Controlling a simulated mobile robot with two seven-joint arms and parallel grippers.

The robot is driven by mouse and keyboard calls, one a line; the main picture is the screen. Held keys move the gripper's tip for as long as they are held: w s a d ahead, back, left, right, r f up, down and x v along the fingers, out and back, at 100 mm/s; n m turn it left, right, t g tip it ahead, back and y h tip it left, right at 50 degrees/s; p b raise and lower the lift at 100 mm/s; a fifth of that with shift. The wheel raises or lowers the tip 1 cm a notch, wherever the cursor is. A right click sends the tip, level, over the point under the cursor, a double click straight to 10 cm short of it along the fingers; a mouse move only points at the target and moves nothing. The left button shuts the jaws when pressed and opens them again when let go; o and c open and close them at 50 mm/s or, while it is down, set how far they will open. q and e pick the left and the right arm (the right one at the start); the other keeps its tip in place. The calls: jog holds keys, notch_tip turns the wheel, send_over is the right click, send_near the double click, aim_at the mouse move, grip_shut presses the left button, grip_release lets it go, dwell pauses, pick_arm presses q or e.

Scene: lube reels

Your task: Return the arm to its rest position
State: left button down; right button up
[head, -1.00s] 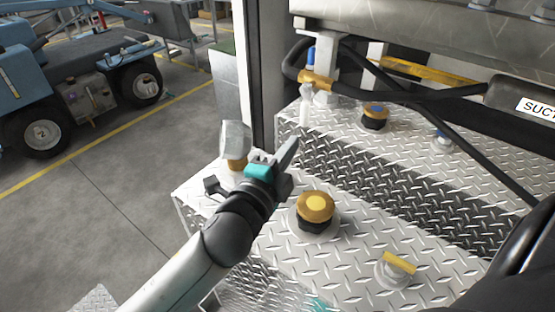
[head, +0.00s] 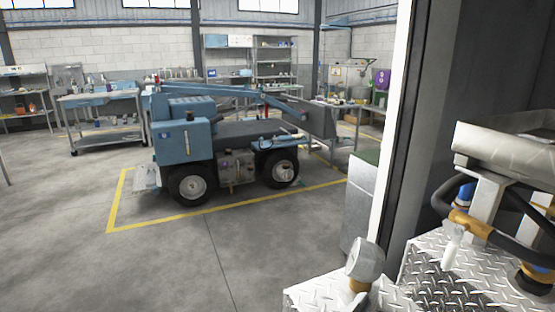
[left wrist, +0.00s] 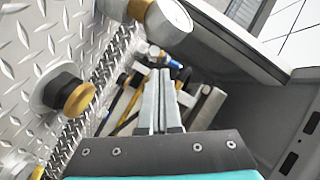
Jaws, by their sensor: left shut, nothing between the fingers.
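My left gripper (left wrist: 160,102) shows in the left wrist view, its two grey fingers pressed together with nothing between them. It points past the diamond-plate deck (left wrist: 22,62) toward pipes and fittings farther off, and touches nothing that I can see. A black cap with a yellow top (left wrist: 72,95) is on the deck to the left of the fingers. A round gauge (left wrist: 168,18) is above them in the picture. Neither gripper shows in the head view. My right gripper is in neither view.
In the head view, the grey gauge (head: 365,262) stands on the deck's near corner beside a dark post (head: 432,130). Black hoses and a brass fitting (head: 470,224) are at right. A blue lift vehicle (head: 185,140) stands inside yellow floor lines. Open concrete floor lies at left.

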pick_arm(q)
jog(key=s+a+f+n+g+y, duration=0.1)
jog(key=s+a+f+n+y, duration=0.15)
jog(key=a+f+n, duration=0.4)
jog(key=s+a+f+n+g+y, duration=0.15)
jog(key=a+f+n+y, duration=0.25)
jog(key=a, duration=0.6)
jog(key=s+a+f+n+g+y, duration=0.2)
jog(key=s+a+f+n+g, duration=0.15)
jog(key=s+a, duration=0.35)
jog(key=s+a+f+n+g+y, duration=0.2)
jog(key=s+a+f+n+g, duration=0.15)
jog(key=s+a, duration=0.4)
notch_tip(320, 180, down, 22)
jog(key=s+r, duration=0.1)
jog(key=s+a+f+g, duration=0.1)
jog(key=s+a+f, duration=0.1)
jog(key=s+f, duration=1.2)
jog(key=shift+s+f, duration=0.4)
jog(key=shift+s, duration=0.55)
